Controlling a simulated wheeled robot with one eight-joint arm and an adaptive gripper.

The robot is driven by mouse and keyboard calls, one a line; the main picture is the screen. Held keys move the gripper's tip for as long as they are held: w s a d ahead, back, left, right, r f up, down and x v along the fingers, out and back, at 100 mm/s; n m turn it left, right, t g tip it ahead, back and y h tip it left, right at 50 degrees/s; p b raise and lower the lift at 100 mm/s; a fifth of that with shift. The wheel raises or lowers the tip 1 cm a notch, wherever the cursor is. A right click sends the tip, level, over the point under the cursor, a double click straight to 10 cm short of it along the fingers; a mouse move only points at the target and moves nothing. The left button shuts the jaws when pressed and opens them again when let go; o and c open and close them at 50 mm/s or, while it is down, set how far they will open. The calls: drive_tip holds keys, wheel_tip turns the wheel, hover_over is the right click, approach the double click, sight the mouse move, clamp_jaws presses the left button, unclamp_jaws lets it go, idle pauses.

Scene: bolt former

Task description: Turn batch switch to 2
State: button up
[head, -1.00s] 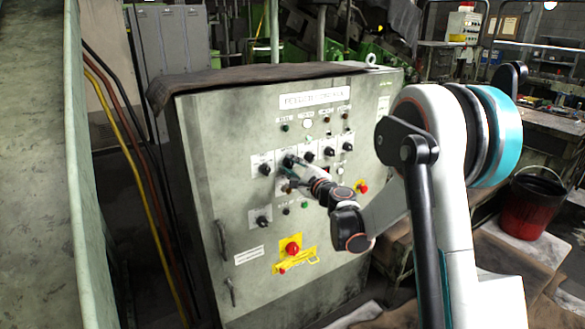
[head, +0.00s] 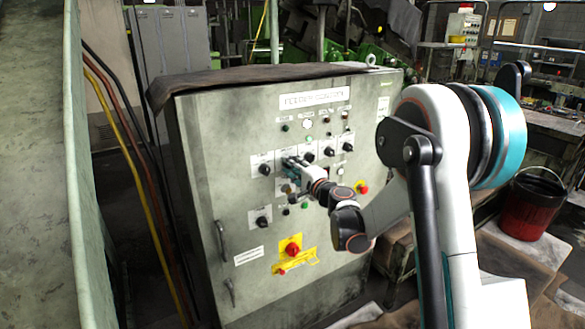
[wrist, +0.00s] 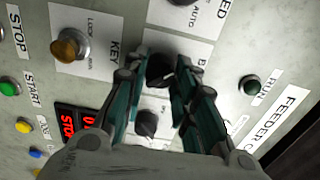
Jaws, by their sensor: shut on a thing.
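The batch switch is a black rotary knob (wrist: 160,69) on a white plate. Only the first letter of its label, a B, shows in the wrist view; my fingers hide the rest. My gripper (wrist: 164,78) has its two teal-and-black fingers on either side of this knob and is shut on it. The knob's pointer and the numbers around it are too dark or covered to read. In the head view my gripper (head: 291,163) is at the second knob position of the upper row on the grey control cabinet (head: 215,160), and hides that knob.
A neighbouring black knob (wrist: 147,122) sits close beside my fingers. Lower on the cabinet is a red emergency knob (head: 292,249) on yellow. A red bucket (head: 533,205) stands at right.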

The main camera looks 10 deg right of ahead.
idle(0.4)
drive_tip(key=o, duration=1.1)
drive_tip(key=v, duration=1.2)
